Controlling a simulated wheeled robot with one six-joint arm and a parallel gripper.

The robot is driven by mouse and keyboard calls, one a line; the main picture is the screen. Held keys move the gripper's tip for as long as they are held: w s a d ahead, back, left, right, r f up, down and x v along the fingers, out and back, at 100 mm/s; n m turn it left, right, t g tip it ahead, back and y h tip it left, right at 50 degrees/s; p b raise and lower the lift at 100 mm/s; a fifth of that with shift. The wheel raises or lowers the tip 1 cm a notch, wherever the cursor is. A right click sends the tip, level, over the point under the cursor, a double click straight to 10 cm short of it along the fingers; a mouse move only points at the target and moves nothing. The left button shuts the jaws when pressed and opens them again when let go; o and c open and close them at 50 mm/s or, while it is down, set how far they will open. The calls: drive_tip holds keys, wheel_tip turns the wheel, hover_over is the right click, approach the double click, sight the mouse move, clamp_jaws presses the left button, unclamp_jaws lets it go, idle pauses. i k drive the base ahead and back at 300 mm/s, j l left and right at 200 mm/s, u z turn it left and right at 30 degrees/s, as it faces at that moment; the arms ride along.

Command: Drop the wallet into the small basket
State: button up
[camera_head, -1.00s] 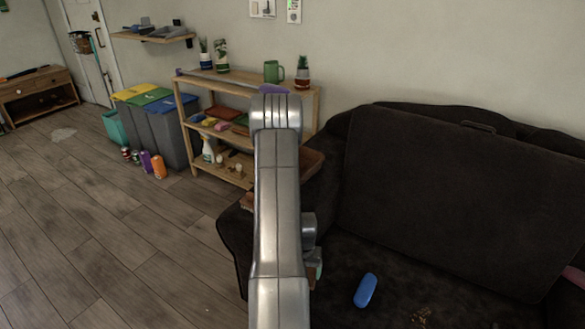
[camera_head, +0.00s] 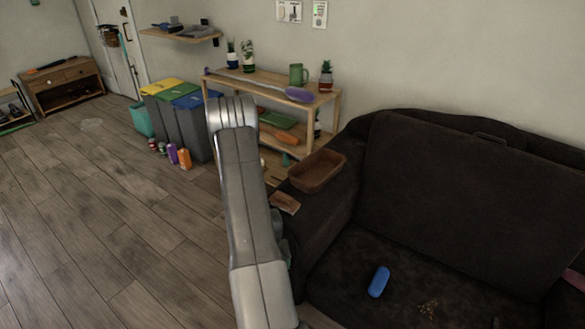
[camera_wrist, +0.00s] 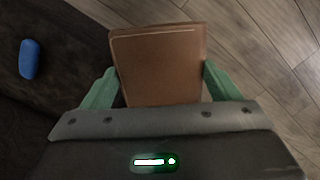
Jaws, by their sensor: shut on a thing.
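The brown wallet (camera_wrist: 158,65) is held between the two green fingers of my gripper (camera_wrist: 160,82) in the wrist view. Its flat face fills the space between them. A small brown open-topped basket (camera_head: 318,171) sits on the sofa's arm, to the right of my arm in the picture. The basket does not show in the wrist view.
A blue case (camera_head: 379,281) lies on the dark sofa (camera_head: 440,210) seat, also seen in the wrist view (camera_wrist: 29,59). A wooden shelf (camera_head: 270,82) stands behind.

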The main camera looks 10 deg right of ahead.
sight(321, 174)
drive_tip(key=i+j+u, duration=1.05)
drive_tip(key=i+u, duration=0.2)
drive_tip(key=i+j+z, duration=0.15)
drive_tip(key=i, duration=0.3)
drive_tip(key=i+z, duration=0.15)
drive_tip(key=i, duration=0.3)
drive_tip(key=i+j+z, duration=0.15)
drive_tip(key=i, duration=0.3)
drive_tip(key=i+l+z, duration=0.1)
drive_tip(key=i+z, duration=0.15)
drive_tip(key=z, duration=0.15)
drive_tip(key=i+z, duration=0.25)
drive_tip(key=z, duration=0.15)
drive_tip(key=i+z, duration=0.2)
drive_tip(key=z, duration=0.2)
drive_tip(key=i+j+z, duration=0.2)
drive_tip(key=z, duration=0.15)
drive_tip(key=i+z, duration=0.2)
drive_tip(key=z, duration=0.2)
drive_tip(key=i+z, duration=0.2)
drive_tip(key=z, duration=0.2)
drive_tip(key=i+z, duration=0.25)
drive_tip(key=z, duration=0.15)
drive_tip(key=i+j+z, duration=0.1)
drive_tip(key=z, duration=0.3)
drive_tip(key=i+j, duration=0.05)
